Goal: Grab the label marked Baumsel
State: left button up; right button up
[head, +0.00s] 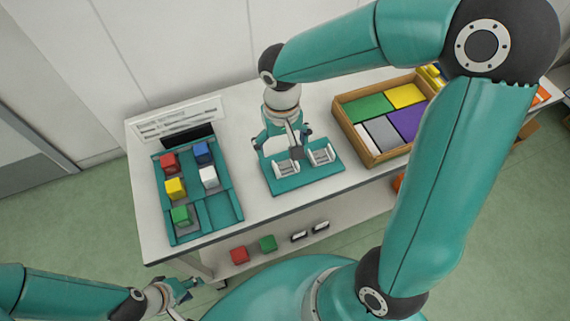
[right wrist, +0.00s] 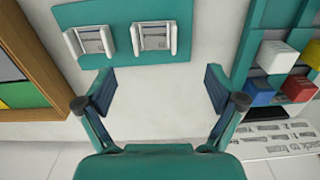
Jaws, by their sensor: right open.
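Two small white holders with grey labels stand side by side on a teal board. In the head view, one is left (head: 287,168) and one right (head: 321,156). Both also show in the right wrist view, left (right wrist: 91,42) and right (right wrist: 154,38). Their print is too small to read, so I cannot tell which says Baumsel. My right gripper (head: 283,139) is over the back of the board; its fingers are spread and empty in the wrist view (right wrist: 160,92). My left gripper (head: 187,288) is low at the left, away from the table; its jaws are unclear.
A wooden tray (head: 372,156) with coloured pads is at the right. Red and green blocks sit on a lower shelf (head: 285,250).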

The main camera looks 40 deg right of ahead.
aim_at(286, 167)
notch_tip(286, 167, down, 3)
jog(key=shift+r, duration=0.2)
jog(key=shift+s+d+f, duration=0.15)
jog(key=shift+s+f, duration=0.05)
jog(key=shift+f, duration=0.4)
notch_tip(286, 167, down, 4)
jog(key=shift+d+f, duration=0.1)
jog(key=shift+d, duration=0.05)
jog(key=shift+s, duration=0.1)
jog(key=shift+c, duration=0.4)
jog(key=c, duration=0.8)
